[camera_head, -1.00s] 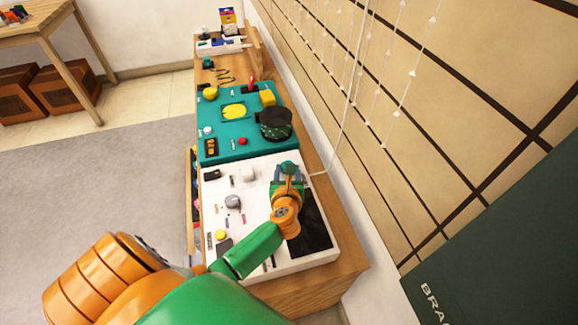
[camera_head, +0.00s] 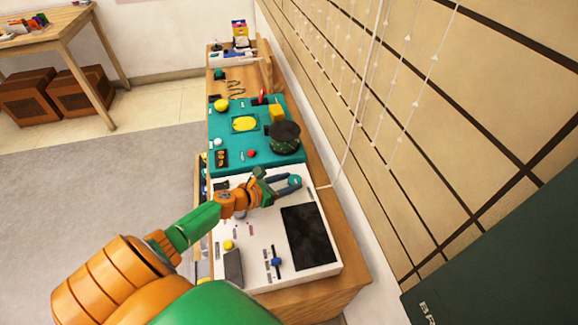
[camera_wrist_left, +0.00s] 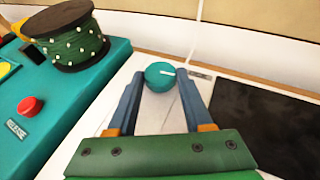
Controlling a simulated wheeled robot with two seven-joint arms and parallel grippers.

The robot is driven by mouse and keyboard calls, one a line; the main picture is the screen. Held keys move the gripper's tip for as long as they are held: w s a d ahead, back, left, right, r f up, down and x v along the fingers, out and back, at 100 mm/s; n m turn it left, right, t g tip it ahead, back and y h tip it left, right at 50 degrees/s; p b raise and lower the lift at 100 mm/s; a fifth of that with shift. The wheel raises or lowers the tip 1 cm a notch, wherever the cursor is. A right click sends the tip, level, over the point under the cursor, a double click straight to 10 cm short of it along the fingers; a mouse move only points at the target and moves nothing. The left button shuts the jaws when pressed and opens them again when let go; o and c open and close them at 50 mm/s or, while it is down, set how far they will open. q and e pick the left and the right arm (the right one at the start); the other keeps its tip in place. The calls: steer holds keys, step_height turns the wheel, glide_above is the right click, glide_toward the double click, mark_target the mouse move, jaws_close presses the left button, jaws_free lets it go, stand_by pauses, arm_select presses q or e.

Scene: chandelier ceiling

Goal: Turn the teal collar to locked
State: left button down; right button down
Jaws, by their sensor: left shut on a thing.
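The teal collar (camera_head: 295,181) is a round knob at the far right part of the white panel (camera_head: 328,272). In the left wrist view the collar (camera_wrist_left: 157,72) shows a pale line on its top, pointing right towards one finger. My left gripper (camera_head: 289,184) reaches in from the left with one finger on each side of the collar, shut on it. In the left wrist view the fingertips (camera_wrist_left: 158,80) touch or nearly touch its sides. Any locked marking cannot be read. My right gripper is not in view.
A black plate (camera_head: 310,238) lies on the panel, right of my arm. A blue slider knob (camera_head: 277,262) and a yellow button (camera_head: 229,245) are nearer. Beyond is a teal panel (camera_head: 232,168) with a dark green spool (camera_head: 285,138) and red button (camera_wrist_left: 30,106). A wall stands right.

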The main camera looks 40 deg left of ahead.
arm_select(q)
steer(key=shift+a+m+h+b, duration=0.1)
steer(key=shift+m+h+b, duration=0.2)
steer(key=shift+m+h, duration=0.25)
steer(key=shift+c, duration=1.5)
jaws_free()
steer(key=shift+w, duration=0.15)
steer(key=shift+s+r, duration=0.15)
steer(key=shift+s, duration=0.2)
steer(key=p+v, duration=0.2)
steer(key=v, duration=0.4)
steer(key=shift+s+a+r, duration=0.1)
steer(key=shift+s+a, duration=0.05)
